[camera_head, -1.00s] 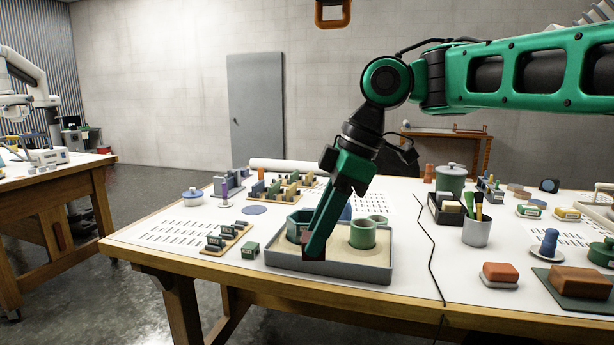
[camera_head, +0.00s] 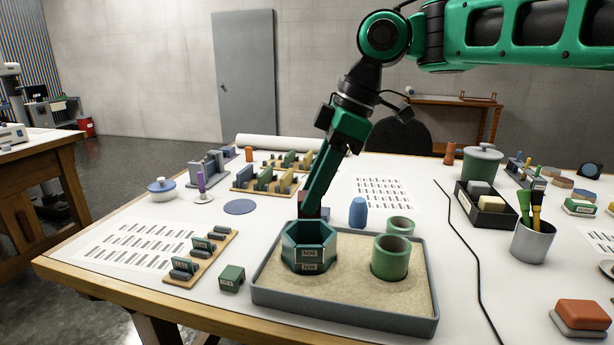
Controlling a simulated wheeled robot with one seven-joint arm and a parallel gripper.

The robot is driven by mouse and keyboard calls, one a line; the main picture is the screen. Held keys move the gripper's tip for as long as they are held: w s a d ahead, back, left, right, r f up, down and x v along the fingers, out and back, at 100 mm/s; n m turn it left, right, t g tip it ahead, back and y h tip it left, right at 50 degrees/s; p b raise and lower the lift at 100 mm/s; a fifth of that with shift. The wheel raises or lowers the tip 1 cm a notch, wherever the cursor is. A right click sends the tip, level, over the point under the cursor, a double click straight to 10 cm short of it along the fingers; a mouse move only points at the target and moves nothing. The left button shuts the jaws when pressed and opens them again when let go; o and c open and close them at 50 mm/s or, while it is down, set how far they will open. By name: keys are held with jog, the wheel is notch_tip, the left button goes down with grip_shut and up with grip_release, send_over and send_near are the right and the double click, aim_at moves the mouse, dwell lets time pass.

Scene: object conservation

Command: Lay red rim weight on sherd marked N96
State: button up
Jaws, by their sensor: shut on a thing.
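My gripper (camera_head: 312,212) points down just behind the teal eight-sided vessel (camera_head: 309,238) at the back of the sand tray. It is shut on a dark red block, the red rim weight (camera_head: 310,201), which is mostly hidden by the fingers. Labelled sherds stand in a wooden rack (camera_head: 204,262) at the front left and in more racks (camera_head: 274,178) farther back.
A blue piece (camera_head: 358,212) stands behind the tray. A small green block (camera_head: 231,278) is left of it. A black cable (camera_head: 466,235) runs along the right.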

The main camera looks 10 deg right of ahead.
jog(key=shift+w, duration=0.3)
jog(key=shift+w+d+f, duration=0.15)
jog(key=shift+f, duration=0.15)
send_over(308, 246)
jog(key=shift+d+f, duration=0.25)
jog(key=shift+f, duration=1.25)
jog(key=shift+d+f, duration=0.2)
jog(key=shift+f, duration=1.3)
jog(key=shift+d, duration=0.15)
jog(key=shift+f, duration=1.4)
dwell(0.4)
jog(key=o, duration=1.2)
jog(key=shift+o, duration=0.2)
